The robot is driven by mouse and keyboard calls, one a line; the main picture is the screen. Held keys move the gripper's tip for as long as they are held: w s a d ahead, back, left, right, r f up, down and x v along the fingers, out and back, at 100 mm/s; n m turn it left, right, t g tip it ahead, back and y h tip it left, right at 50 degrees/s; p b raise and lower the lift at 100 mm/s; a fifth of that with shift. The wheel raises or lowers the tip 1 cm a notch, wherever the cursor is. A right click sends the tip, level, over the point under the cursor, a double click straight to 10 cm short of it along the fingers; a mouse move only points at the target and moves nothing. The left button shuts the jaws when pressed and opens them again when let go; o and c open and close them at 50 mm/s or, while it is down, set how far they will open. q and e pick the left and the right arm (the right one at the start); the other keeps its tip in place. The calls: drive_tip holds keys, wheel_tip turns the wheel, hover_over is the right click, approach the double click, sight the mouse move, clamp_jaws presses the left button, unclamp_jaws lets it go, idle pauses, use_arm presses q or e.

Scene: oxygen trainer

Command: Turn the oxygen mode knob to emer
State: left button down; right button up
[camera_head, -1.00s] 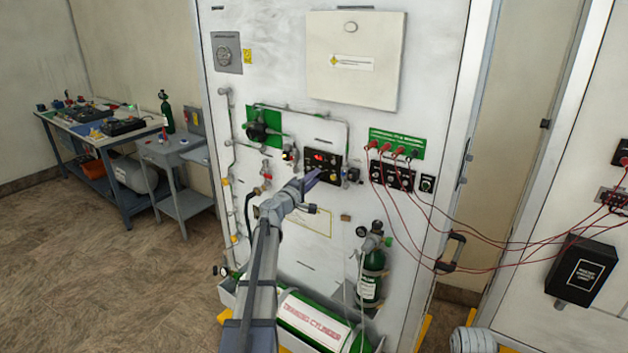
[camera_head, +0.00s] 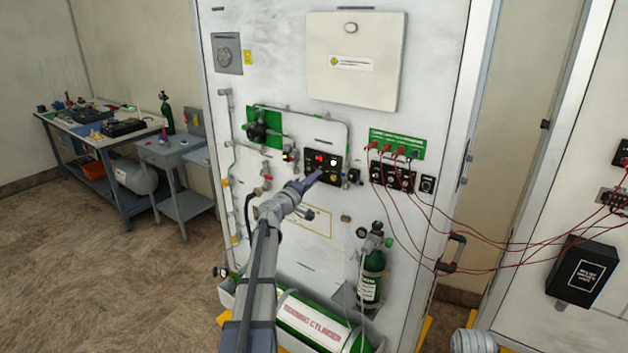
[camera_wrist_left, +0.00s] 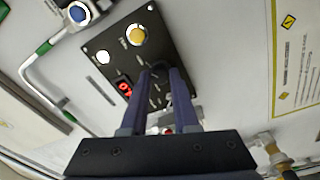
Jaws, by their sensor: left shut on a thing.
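My right gripper is not in view.
Pipes and valves (camera_head: 265,178) lie left of the panel. Red leads (camera_head: 400,200) hang from the sockets at right. A small green cylinder (camera_head: 371,278) and a large training cylinder (camera_head: 318,322) are below. A workbench (camera_head: 95,133) stands at far left.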

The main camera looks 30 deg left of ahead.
use_arm(q)
drive_tip(key=c, duration=0.7)
unclamp_jaws()
drive_tip(key=shift+o, duration=0.2)
drive_tip(key=s, duration=0.8)
drive_tip(key=shift+a+f, duration=0.15)
drive_tip(key=shift+f, duration=0.05)
